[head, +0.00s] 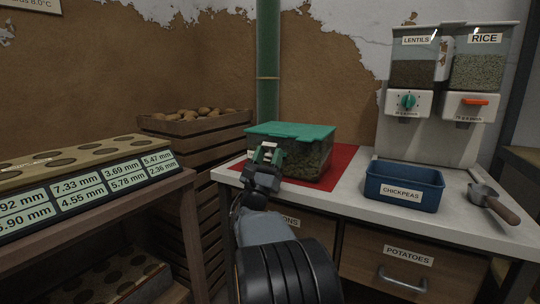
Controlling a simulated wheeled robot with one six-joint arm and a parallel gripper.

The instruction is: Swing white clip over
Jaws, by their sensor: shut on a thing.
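A clear box (316,160) with a green lid (292,130) and dark green contents stands upright on a red mat (345,158) on the white counter. My gripper (268,154) is at the front left side of the box, just below the lid's edge. It is shut on a small white clip (268,147), of which a little shows between the fingertips. The fingers hide most of the clip and part of the box's near side, so I cannot tell the clip's exact angle.
A blue bin (404,188) labelled CHICKPEAS and a metal scoop (492,203) sit right on the counter (340,203). Lentil and rice dispensers (435,110) stand behind. A slatted crate (195,128) of potatoes and a shelf with size readouts (90,185) are left.

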